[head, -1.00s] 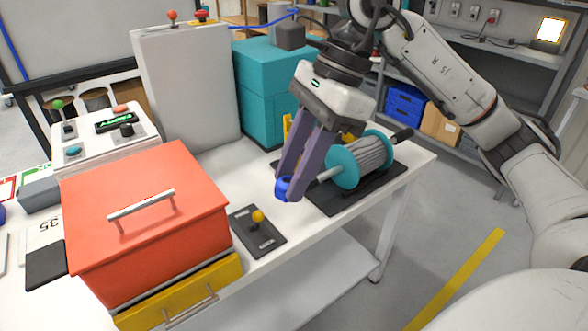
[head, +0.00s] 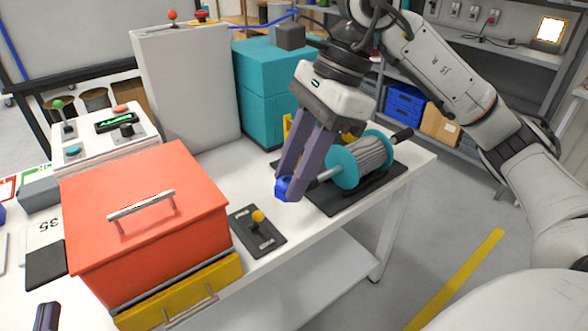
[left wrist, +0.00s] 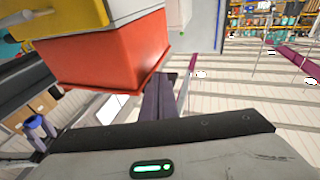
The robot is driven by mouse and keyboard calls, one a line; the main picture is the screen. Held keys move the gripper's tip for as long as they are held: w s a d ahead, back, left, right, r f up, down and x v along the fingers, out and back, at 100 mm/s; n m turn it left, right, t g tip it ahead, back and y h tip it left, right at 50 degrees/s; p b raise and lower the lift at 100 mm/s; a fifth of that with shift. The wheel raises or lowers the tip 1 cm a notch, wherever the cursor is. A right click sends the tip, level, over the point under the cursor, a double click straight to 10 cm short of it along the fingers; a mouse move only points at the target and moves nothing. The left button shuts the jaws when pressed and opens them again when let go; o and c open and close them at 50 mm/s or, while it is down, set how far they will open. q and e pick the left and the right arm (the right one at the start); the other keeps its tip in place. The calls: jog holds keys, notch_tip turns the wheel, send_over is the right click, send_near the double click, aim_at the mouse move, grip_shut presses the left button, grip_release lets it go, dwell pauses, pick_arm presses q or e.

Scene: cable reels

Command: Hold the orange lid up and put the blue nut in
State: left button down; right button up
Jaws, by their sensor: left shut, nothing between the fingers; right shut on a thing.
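The orange lid (head: 190,185) lies closed on its box and has a metal bar handle (head: 141,205) on top. My right gripper (head: 287,190) is shut on the blue nut (head: 282,187), holding it above the table beside the reel's shaft end. Whether the nut touches the shaft is unclear. The tip of my left gripper (head: 46,316) shows at the bottom left, in front of the box. In the left wrist view its fingers (left wrist: 158,98) are together and empty, close to the orange box (left wrist: 105,52). The inside of the box is hidden.
A yellow drawer (head: 180,292) sits under the box. A small joystick plate (head: 258,232) lies right of it. The teal cable reel (head: 358,160) stands on a black base. A control panel (head: 105,135) and a grey cabinet (head: 187,90) stand behind the box.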

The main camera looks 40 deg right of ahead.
pick_arm(q)
jog(key=w+r, duration=0.2)
jog(key=r, duration=0.2)
jog(key=w+d+r, duration=0.1)
jog(key=w+r, duration=0.1)
jog(key=r, duration=0.2)
jog(key=w+r, duration=0.2)
jog(key=r, duration=0.3)
jog(key=shift+d, duration=0.2)
jog(key=w+r, duration=1)
dwell(0.3)
pick_arm(e)
jog(key=w+a, duration=0.5)
jog(key=w+a+f, duration=0.1)
jog(key=w+a, duration=0.5)
jog(key=w+a+f, duration=0.1)
jog(key=w+a, duration=0.5)
jog(key=shift+w, duration=0.2)
jog(key=shift+f, duration=6.85)
